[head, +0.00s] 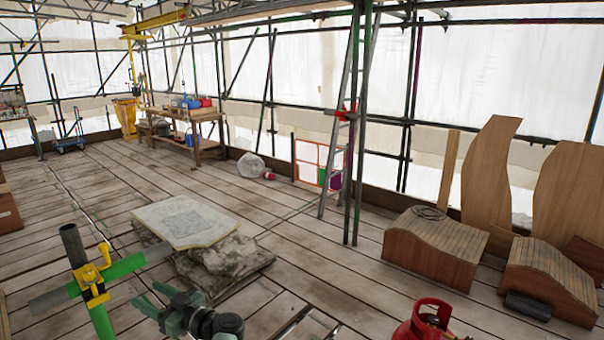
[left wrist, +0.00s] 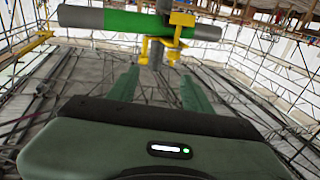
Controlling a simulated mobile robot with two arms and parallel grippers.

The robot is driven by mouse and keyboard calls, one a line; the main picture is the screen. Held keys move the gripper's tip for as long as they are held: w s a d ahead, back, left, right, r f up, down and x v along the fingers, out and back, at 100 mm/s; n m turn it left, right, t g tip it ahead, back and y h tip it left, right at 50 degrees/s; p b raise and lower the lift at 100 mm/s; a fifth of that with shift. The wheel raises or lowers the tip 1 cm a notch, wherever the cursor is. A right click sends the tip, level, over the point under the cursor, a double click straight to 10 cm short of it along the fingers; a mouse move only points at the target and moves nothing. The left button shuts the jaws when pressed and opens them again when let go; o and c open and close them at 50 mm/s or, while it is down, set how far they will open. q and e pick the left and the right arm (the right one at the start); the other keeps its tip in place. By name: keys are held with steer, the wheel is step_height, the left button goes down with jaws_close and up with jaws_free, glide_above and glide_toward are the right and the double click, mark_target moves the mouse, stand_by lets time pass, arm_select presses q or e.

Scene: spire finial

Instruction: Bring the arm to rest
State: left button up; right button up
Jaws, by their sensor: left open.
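My left gripper (head: 147,295) is at the lower left of the head view, its green fingers apart. In the left wrist view its fingers (left wrist: 158,88) stand open with nothing between them. Just beyond them is a grey tube with a green band (left wrist: 130,18), carrying a yellow coupler (left wrist: 178,35). In the head view the coupler (head: 92,282) sits where the slanting tube (head: 125,263) crosses an upright pole (head: 72,243). The fingertips look apart from the tube and coupler. My right gripper is not in view.
A pale slab (head: 185,222) lies on rough stone (head: 225,262) beyond the gripper. A red gas cylinder (head: 421,322) stands at the lower right. Wooden curved forms (head: 435,245) and a ladder (head: 340,130) stand to the right. Plank floor (head: 120,180) is open at the left middle.

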arm_select(q)
steer(key=s+d+f+m+t+h, duration=0.1)
steer(key=d+f+m+t+h, duration=0.35)
steer(key=f, duration=0.55)
steer(key=s+d+f+m+t+h, duration=0.25)
steer(key=f+m+t+h, duration=0.2)
steer(key=f, duration=0.65)
steer(key=s+d+f+m+g+h, duration=0.3)
steer(key=s+d+f+h, duration=0.1)
steer(key=s+f, duration=0.7)
steer(key=s+d+f+m+g+h, duration=0.2)
steer(key=s+d+f+g+h, duration=0.15)
steer(key=s+f, duration=0.75)
steer(key=s+f+g, duration=0.3)
steer(key=s+f, duration=0.1)
steer(key=s, duration=0.7)
steer(key=s+f+m+g, duration=0.1)
steer(key=s+f+g, duration=0.2)
steer(key=s, duration=0.9)
steer(key=s+a+f+g, duration=0.1)
steer(key=s+f+g, duration=0.2)
steer(key=s+f, duration=0.4)
steer(key=s+h, duration=0.1)
steer(key=s, duration=0.4)
steer(key=shift+m, duration=0.3)
